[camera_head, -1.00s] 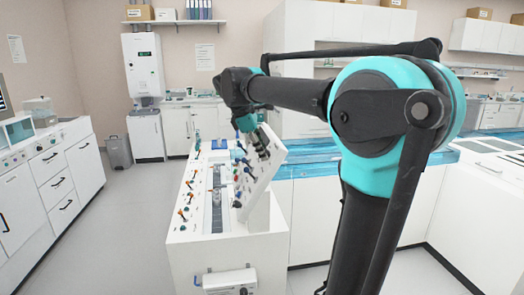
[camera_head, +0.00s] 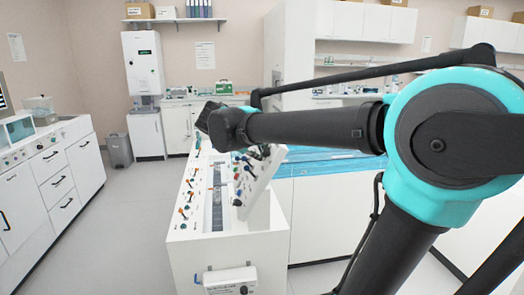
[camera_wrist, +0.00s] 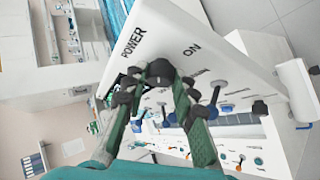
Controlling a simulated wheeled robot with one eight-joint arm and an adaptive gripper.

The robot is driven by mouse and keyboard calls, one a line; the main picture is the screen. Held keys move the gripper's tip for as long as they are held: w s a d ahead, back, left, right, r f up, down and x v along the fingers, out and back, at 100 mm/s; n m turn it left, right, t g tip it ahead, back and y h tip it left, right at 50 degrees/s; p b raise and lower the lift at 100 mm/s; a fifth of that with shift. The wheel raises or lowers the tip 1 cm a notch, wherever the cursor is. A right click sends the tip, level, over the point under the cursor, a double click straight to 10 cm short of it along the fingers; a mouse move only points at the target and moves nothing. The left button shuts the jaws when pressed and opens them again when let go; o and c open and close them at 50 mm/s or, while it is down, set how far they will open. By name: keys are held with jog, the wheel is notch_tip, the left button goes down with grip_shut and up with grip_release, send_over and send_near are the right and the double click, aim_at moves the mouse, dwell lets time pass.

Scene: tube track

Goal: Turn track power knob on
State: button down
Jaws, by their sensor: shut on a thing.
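The white tilted control panel (camera_wrist: 185,35) fills the upper middle of the wrist view, with "POWER" and "ON" printed near its edge. My gripper (camera_wrist: 160,78) reaches its edge below these labels. Its two green-padded fingers close in around a dark knob (camera_wrist: 160,68), which the fingertips partly hide. The way the knob points cannot be told. In the head view the panel (camera_head: 262,176) stands on the white console, and my wrist is above and left of it. The gripper's fingertips are hidden there.
Other levers and knobs, such as a dark lever (camera_wrist: 214,95), stick out close to my fingers. The white console (camera_head: 225,249) has rows of small coloured levers. A blue-topped bench (camera_head: 325,164) stands to the right. The floor at left is clear.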

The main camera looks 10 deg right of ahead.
jog(key=m+h, duration=0.1)
jog(key=m, duration=0.1)
jog(key=m+t+h, duration=0.1)
jog(key=m, duration=0.1)
jog(key=m+h, duration=0.1)
jog(key=shift+a+f+m+h, duration=0.15)
jog(key=shift+f+m+h, duration=0.15)
jog(key=shift+m, duration=0.1)
dwell(0.4)
jog(key=c, duration=1.2)
grip_release()
jog(key=shift+s+a, duration=0.1)
jog(key=v, duration=1.1)
jog(key=shift+s+a, duration=0.3)
jog(key=shift+s, duration=0.05)
